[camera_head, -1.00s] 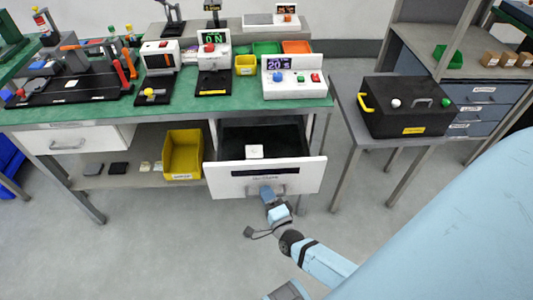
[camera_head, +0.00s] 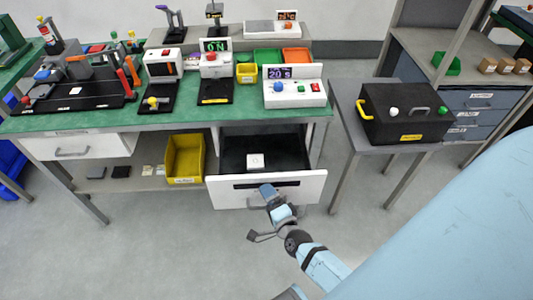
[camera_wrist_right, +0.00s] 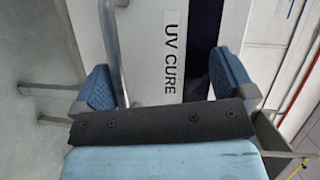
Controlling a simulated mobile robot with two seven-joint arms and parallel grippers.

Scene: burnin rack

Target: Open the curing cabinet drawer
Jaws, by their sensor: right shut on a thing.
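The curing cabinet drawer (camera_head: 290,192) under the green bench is pulled out, with its dark inside showing. A small white block (camera_head: 255,161) lies in it. In the right wrist view the white drawer front reads "UV CURE" (camera_wrist_right: 171,58), beside a dark slot. The grey bar handle (camera_wrist_right: 111,45) runs down between the fingers, close to the left one. My right gripper (camera_head: 266,190) is at the front and shut on the handle; its blue fingers (camera_wrist_right: 165,85) also show in the right wrist view. The handle is mostly hidden in the head view. My left gripper is not in view.
A yellow bin (camera_head: 184,158) stands on the shelf left of the drawer. Bench devices, including a white timer box (camera_head: 295,93), stand above. A side table with a black case (camera_head: 405,112) is at the right. The floor before the drawer is clear.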

